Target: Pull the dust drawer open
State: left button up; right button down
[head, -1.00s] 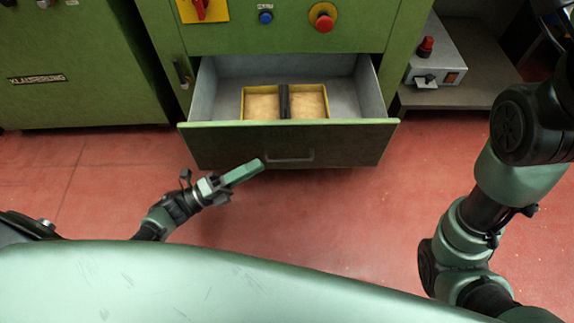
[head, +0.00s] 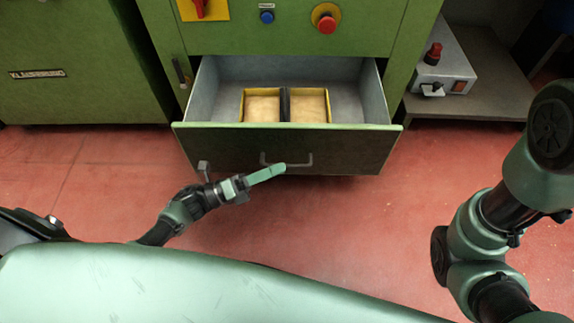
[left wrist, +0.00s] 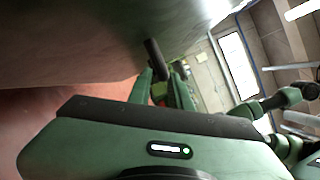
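The dust drawer (head: 225,150) is a dark green drawer, pulled well out of the green cabinet. Its grey inside shows two yellow-edged trays. The handle (head: 306,161) is a dark bar low on its front. My left gripper (head: 280,169) reaches in from the left, its fingertips at the handle in the head view. In the left wrist view the handle (left wrist: 153,55) runs in beside the drawer front (left wrist: 80,40), and the fingers (left wrist: 160,88) stand apart with its end in line with the gap. Contact cannot be told. My right arm shows at the right; its gripper is out of view.
The cabinet panel above the drawer has a red stop button (head: 326,23), a blue button (head: 267,17) and a red switch. A low shelf (head: 480,100) with a grey box (head: 450,70) stands right. The red floor (head: 330,225) before the drawer is clear.

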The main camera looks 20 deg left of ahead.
pick_arm(q)
jog(key=shift+b+x, duration=0.3)
jog(key=shift+x, duration=1.25)
grip_shut()
jog(key=shift+f, duration=0.1)
